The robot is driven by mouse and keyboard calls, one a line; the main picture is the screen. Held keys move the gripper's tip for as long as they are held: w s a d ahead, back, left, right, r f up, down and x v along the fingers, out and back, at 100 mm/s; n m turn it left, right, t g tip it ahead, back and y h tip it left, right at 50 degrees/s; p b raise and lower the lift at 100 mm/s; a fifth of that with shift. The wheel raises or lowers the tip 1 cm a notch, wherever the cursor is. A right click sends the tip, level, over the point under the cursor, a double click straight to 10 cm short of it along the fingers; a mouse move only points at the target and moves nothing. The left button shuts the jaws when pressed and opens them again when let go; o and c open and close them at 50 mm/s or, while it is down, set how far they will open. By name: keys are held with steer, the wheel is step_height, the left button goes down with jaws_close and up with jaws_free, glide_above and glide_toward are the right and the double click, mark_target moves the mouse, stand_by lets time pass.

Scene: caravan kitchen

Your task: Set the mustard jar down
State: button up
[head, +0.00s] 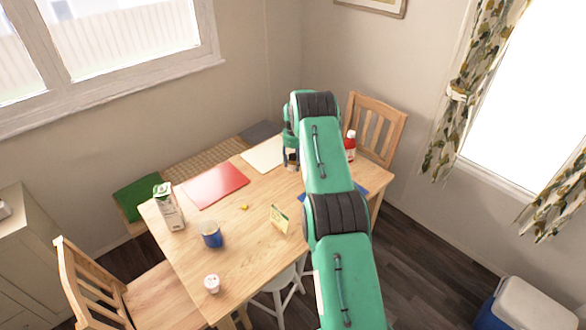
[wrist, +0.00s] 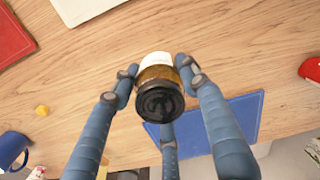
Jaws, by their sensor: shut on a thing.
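The mustard jar (wrist: 160,88) is in the wrist view, with a black lid, amber-brown contents and a white label. My gripper (wrist: 157,72) has its blue fingers closed around the jar, one on each side and another at the lid end. In the head view my gripper (head: 291,150) is over the far part of the wooden table (head: 245,250), beside the cream mat. The jar is mostly hidden there by my arm and fingers. I cannot tell whether its base touches the table.
A red mat (head: 215,185), a cream mat (head: 262,154) and a blue mat (wrist: 225,125) lie on the table. A red bottle (head: 350,146) stands at the far right.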

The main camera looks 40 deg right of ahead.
mark_target(293, 167)
steer(key=shift+w+d, duration=0.25)
steer(key=shift+w, duration=0.1)
steer(key=shift+f+b, duration=0.3)
steer(key=shift+f, duration=1.4)
steer(key=shift+f, duration=0.2)
steer(key=o, duration=1.4)
steer(key=shift+c, duration=0.2)
steer(key=shift+r, duration=0.1)
step_height(293, 167, up, 12)
steer(key=shift+r+p, duration=0.1)
steer(key=shift+p, duration=0.65)
